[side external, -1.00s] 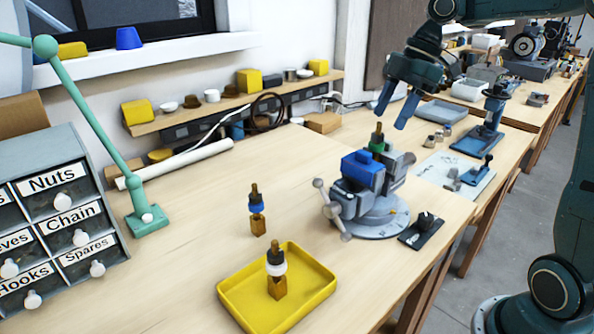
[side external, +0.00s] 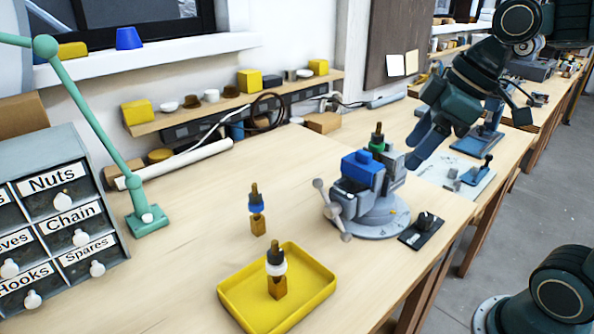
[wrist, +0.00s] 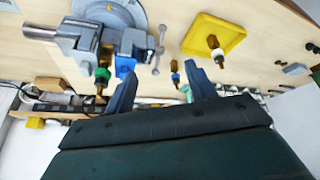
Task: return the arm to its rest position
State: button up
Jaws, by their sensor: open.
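My gripper (side external: 423,146) hangs in the air to the right of the vise, with its blue fingers pointing down. In the wrist view my gripper (wrist: 158,88) has its two fingers apart with nothing between them. The grey vise (side external: 362,200) with a blue block on top stands on the bench. A part with a green ring (side external: 377,142) stands upright at the vise, and it also shows in the wrist view (wrist: 102,75).
A yellow tray (side external: 325,287) holds an upright part with a white ring (side external: 276,268). A part with a blue ring (side external: 256,207) stands behind it. A green lamp arm (side external: 100,130) and labelled drawers (side external: 60,215) are at left.

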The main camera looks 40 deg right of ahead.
jog(key=s+d+f+m+t+h, duration=0.1)
jog(key=s+d+f+m+h, duration=0.1)
jog(key=s+f+m, duration=0.2)
jog(key=s+m, duration=0.2)
jog(key=s, duration=0.2)
jog(key=shift+d, duration=0.15)
